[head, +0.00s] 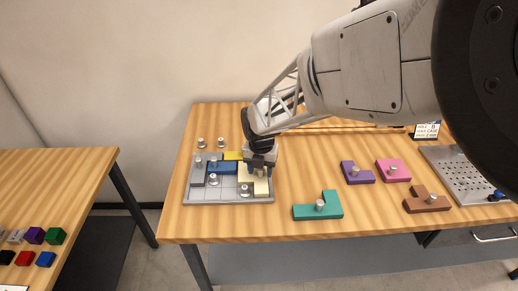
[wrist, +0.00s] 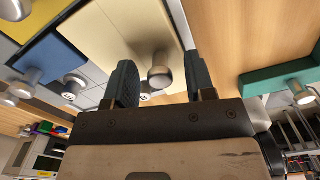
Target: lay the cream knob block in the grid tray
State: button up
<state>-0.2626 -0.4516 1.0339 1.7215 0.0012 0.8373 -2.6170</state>
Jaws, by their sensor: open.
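The cream knob block (head: 262,187) lies at the right side of the grid tray (head: 228,203). I cannot tell whether it sits fully flat there. In the wrist view the cream block (wrist: 105,28) fills the top middle, and its silver knob (wrist: 160,72) stands between my fingers. My gripper (head: 260,167) is open over the block, with one finger on each side of the knob (wrist: 157,75). The gripper hides part of the block in the head view. Grey (head: 197,175), blue (head: 222,168) and yellow (head: 232,156) blocks also lie in the tray.
Teal (head: 318,206), purple (head: 357,172), pink (head: 393,171) and brown (head: 427,201) knob blocks lie right of the tray. A perforated metal plate (head: 465,175) is at the far right. Two small metal knobs (head: 210,142) stand behind the tray. Bare wood separates tray and teal block.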

jog(key=shift+r, duration=0.1)
notch_tip(320, 180, up, 12)
dwell(0.7)
dwell(0.3)
jog(key=s+d+r+m+t, duration=0.1)
jog(key=s+d+r+m, duration=0.9)
jog(key=m, duration=0.5)
jog(key=s+d+m, duration=0.2)
jog(key=s+m, duration=0.6)
jog(key=m, duration=0.1)
jog(key=s+d+m+t, duration=0.1)
jog(key=s+d+m, duration=0.2)
jog(key=s+m, duration=0.5)
jog(key=shift+d+f+m+t, duration=0.2)
jog(key=shift+f+m+t, duration=0.15)
jog(key=shift+m, duration=0.25)
